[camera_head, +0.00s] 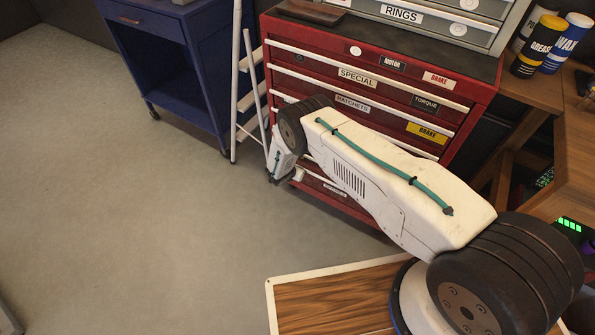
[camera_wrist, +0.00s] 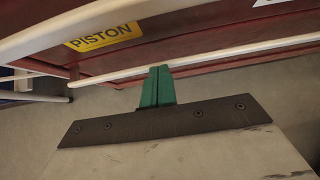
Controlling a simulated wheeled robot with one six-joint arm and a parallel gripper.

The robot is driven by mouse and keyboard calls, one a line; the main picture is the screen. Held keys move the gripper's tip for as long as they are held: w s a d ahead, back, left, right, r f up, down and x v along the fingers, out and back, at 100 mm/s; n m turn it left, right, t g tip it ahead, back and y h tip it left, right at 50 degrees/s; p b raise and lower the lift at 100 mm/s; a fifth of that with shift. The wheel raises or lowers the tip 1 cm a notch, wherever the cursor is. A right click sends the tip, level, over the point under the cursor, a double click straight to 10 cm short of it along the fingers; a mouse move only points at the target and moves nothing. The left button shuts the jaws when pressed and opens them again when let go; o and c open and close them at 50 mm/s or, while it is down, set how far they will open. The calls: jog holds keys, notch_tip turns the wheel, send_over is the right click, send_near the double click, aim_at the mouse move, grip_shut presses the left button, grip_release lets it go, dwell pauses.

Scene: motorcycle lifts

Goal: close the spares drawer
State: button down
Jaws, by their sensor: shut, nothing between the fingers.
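The red tool chest (camera_head: 385,50) stands at the centre of the head view, its drawers fronted by long white handles. No label reading "spares" is legible, so I cannot tell which drawer it is; my arm hides much of the lower fronts. In the wrist view a red drawer front with a yellow PISTON label (camera_wrist: 104,37) crosses the top, with a white handle bar (camera_wrist: 230,55) below it. My gripper (camera_wrist: 159,70) is shut and empty, its green fingertips at that lower bar; I cannot tell if they touch. In the head view it (camera_head: 275,178) is low beside the chest's left edge.
A blue cart (camera_head: 165,65) stands left of the chest, with a white ladder-like frame (camera_head: 240,100) between them. A wooden bench (camera_head: 545,95) with GREASE and WAX cans (camera_head: 540,45) is at right. The grey floor (camera_head: 110,210) at left is clear.

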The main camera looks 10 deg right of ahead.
jog(key=shift+w+r, duration=0.1)
jog(key=s+a+f+v, duration=0.1)
jog(key=f+v, duration=0.1)
jog(key=v, duration=1.1)
jog(key=shift+s, duration=0.35)
jog(key=shift+f, duration=0.15)
